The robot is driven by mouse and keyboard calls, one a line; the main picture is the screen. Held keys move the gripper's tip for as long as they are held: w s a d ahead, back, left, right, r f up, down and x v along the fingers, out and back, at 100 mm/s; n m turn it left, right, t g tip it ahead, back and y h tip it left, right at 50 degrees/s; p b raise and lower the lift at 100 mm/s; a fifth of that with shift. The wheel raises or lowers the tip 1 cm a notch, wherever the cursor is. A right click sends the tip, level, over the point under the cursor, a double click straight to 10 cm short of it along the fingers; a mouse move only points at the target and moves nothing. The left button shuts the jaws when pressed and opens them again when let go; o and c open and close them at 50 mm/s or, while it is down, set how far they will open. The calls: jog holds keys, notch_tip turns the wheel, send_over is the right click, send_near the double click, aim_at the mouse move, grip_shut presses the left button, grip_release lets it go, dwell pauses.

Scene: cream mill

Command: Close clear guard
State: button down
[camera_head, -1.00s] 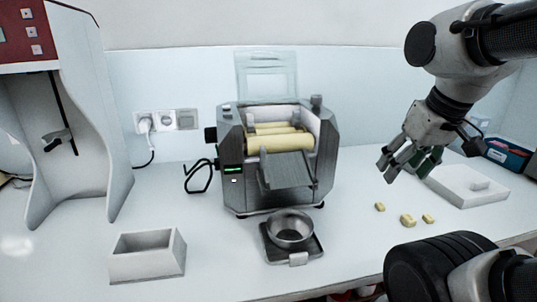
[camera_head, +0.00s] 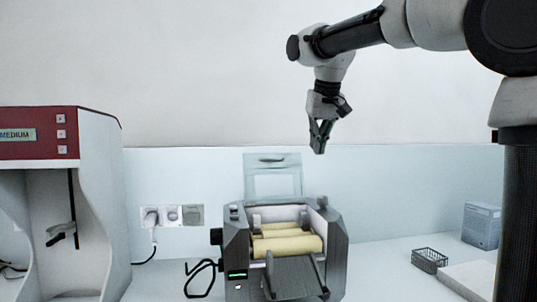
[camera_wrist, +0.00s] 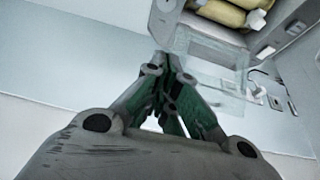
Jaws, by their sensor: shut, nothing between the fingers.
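The clear guard (camera_head: 272,177) stands raised and open at the back of the grey roller mill (camera_head: 335,240), above the pale yellow rollers (camera_head: 286,246). My gripper (camera_head: 318,151) is shut and empty, pointing down, above and to the right of the guard in the head view, apart from it there. In the wrist view my gripper (camera_wrist: 170,55) points towards the mill, with the see-through guard (camera_wrist: 222,75) just right of the fingertips and the rollers (camera_wrist: 222,12) at the top. I cannot tell the exact gap between fingertips and guard.
A red-topped white machine (camera_head: 100,200) stands at the left. Wall sockets (camera_head: 172,216) with a plugged cable are behind the mill. A dark wire basket (camera_head: 429,260) and a blue-grey box (camera_head: 481,226) stand at the right.

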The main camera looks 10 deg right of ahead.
jog(key=w+a+r, duration=0.5)
jog(key=w+a, duration=0.6)
jog(key=w, duration=0.1)
notch_tip(320, 180, down, 8)
jog(key=shift+w+a+f+t, duration=0.15)
jog(key=shift+f+t, duration=0.05)
jog(key=shift+t, duration=0.1)
